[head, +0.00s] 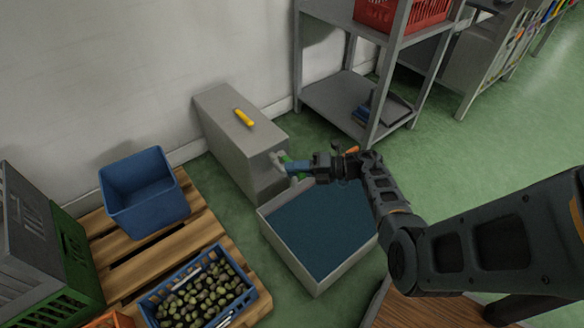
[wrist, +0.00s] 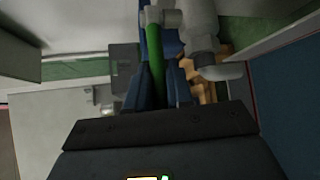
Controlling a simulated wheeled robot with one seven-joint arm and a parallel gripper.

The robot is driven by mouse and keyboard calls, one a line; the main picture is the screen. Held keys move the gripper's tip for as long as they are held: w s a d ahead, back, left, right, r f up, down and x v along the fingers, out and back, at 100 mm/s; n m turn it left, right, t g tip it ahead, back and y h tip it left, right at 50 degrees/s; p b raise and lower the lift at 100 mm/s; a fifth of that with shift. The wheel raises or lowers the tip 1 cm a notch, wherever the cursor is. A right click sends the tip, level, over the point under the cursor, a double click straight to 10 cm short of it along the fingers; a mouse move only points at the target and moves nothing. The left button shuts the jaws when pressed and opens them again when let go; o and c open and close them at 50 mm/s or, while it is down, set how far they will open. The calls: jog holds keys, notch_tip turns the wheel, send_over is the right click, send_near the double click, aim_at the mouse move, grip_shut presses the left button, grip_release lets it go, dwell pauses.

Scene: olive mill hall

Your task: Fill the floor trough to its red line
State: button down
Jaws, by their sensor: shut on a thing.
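The floor trough (head: 268,228) is a pale grey open box on the green floor, with dark blue water (head: 325,230) spread across its inside. Its blue inside also shows at the right edge of the wrist view (wrist: 290,95). A grey tap (wrist: 205,45) with a green lever (wrist: 157,75) sticks out from the grey cabinet (head: 228,145) behind the trough. My gripper (head: 288,167) is shut on the green lever, with its blue fingers on both sides of it in the wrist view. I see no clear stream; the spout's mouth is partly hidden.
A yellow object (head: 243,117) lies on the cabinet top. At left, a wooden pallet (head: 190,232) carries an empty blue bin (head: 145,195) and a blue crate of olives (head: 250,295). A grey shelf (head: 335,98) stands behind. Green floor is free at right.

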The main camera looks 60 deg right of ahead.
jog(key=shift+s+f, duration=0.2)
jog(key=shift+f, duration=0.05)
jog(key=c, duration=1.1)
grip_release()
jog(key=shift+r, duration=0.1)
jog(key=p+v, duration=0.1)
jog(key=v, duration=0.6)
jog(key=shift+s+d+p, duration=0.25)
jog(key=shift+s+p, duration=0.05)
jog(key=shift+p, duration=0.1)
jog(key=shift+r, duration=0.15)
jog(key=shift+a, duration=0.15)
